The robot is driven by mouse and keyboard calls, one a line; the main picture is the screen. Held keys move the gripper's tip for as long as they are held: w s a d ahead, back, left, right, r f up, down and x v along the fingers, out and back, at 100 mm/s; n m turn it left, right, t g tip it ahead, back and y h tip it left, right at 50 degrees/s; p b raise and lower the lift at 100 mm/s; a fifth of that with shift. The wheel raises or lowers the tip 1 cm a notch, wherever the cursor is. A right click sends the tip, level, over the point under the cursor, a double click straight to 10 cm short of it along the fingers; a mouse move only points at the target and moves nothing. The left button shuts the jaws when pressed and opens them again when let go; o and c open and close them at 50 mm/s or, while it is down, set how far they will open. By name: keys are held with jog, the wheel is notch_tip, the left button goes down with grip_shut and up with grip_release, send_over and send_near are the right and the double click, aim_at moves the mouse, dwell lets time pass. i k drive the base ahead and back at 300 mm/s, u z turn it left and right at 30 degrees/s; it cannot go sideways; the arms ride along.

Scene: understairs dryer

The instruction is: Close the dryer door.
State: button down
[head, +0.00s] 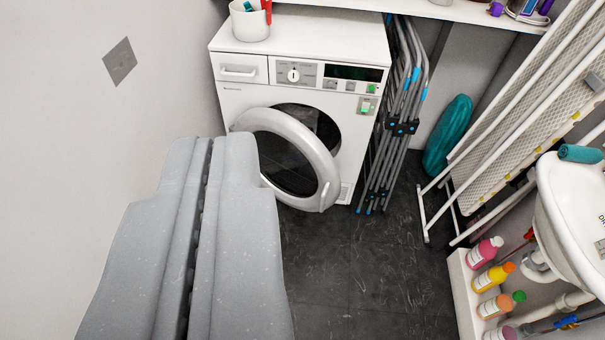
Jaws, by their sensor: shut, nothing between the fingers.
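The white dryer (300,40) stands against the back wall. Its round door (318,152), a pale ring with dark glass, stands open and is swung out from the front. Part of the dark drum opening (318,122) shows above and to the right of the door. A small catch or handle shows at the door's lower right rim. My gripper (209,140) is large and grey in the lower left, its two fingers together with nothing between them. In the picture its tips lie just left of the door and hide a little of the dryer's lower left front. I cannot tell whether they touch.
A white wall (60,120) is on the left. Folded drying racks (395,120) lean right of the dryer. An ironing board (540,110), a sink (575,215) and several bottles (490,278) line the right. The dark floor (350,270) in the middle is clear.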

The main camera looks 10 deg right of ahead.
aim_at(301, 171)
jog(key=u, duration=0.05)
jog(key=i, duration=1)
jog(key=z, duration=0.05)
